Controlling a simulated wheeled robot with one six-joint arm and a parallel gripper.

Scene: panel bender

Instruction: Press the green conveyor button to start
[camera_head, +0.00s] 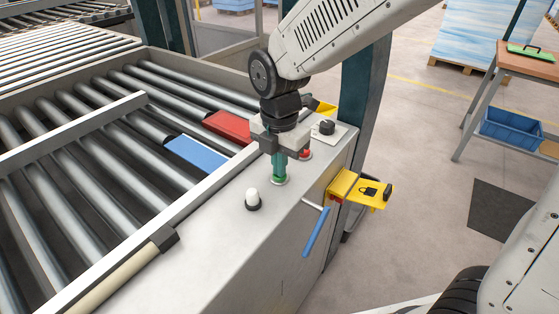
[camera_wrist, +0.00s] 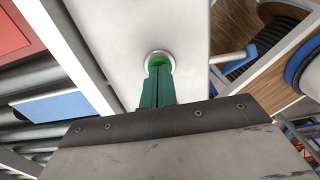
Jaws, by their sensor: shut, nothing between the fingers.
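The green conveyor button (camera_head: 280,180) sits in a pale ring on the top face of the conveyor's grey side panel (camera_head: 225,225). My gripper (camera_head: 279,172) points down at it, with its green fingers closed together and nothing between them. In the wrist view the fingertips (camera_wrist: 158,72) overlap the green button (camera_wrist: 160,60), which shows inside its metal ring. The tips are at or very near the button; I cannot tell whether they press it. The fingers hide part of the button.
A white knob or lamp (camera_head: 252,198) stands left of the button. A red button (camera_head: 304,154) and a black selector (camera_head: 326,128) are close behind. A yellow lockout bracket (camera_head: 358,190) and a blue handle (camera_head: 316,232) stick out at right. Rollers (camera_head: 120,170) lie left.

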